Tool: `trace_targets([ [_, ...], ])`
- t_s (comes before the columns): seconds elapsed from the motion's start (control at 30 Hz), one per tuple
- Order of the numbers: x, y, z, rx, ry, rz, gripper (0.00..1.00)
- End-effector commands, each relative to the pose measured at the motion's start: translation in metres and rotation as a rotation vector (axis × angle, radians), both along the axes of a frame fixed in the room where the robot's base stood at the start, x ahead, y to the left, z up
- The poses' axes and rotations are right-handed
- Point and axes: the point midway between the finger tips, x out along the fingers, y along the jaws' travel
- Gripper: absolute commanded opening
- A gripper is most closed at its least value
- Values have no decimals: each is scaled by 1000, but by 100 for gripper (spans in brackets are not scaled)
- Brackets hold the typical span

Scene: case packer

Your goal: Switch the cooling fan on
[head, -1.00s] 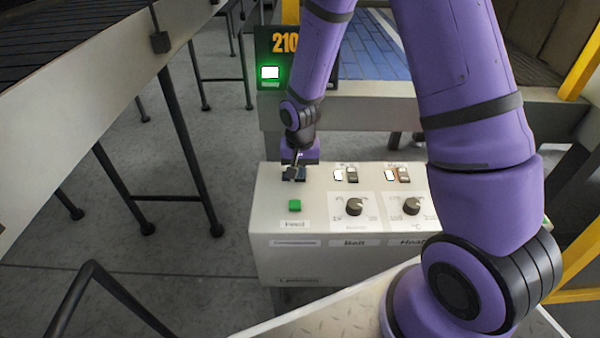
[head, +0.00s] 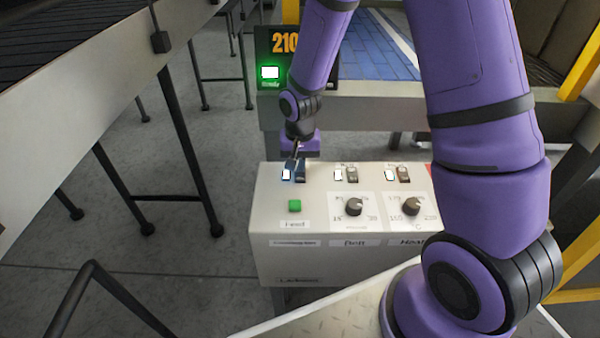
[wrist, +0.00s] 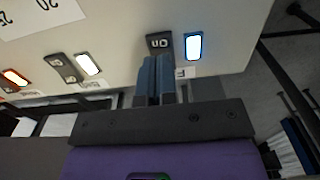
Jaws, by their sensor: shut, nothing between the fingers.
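The fan switch, a dark rocker (wrist: 159,42) with a label starting with F beside it, sits at the back left of the white control panel in the head view. The lamp (head: 286,174) next to it is lit white, and shows lit with a bluish rim in the wrist view (wrist: 194,46). My gripper (wrist: 157,64) is shut and empty, its fingertips right by the near end of the rocker. I cannot tell whether they touch it. In the head view my gripper (head: 295,162) partly hides the rocker.
The panel (head: 272,215) also carries belt (head: 352,174) and heat (head: 404,173) rockers with lit lamps, two knobs (head: 353,207) and a green button (head: 295,206). A display (head: 285,43) with a green-lit sign stands behind. A conveyor frame (head: 100,95) stands left.

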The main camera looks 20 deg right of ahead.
Motion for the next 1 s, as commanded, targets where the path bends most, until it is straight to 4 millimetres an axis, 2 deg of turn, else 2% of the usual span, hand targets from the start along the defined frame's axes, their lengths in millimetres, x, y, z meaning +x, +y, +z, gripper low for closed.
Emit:
trace_targets([
  [0.5, 0, 0, 35, 1, -1, -1, 0],
  [1.0, 0, 0, 40, 0, 0, 0, 0],
])
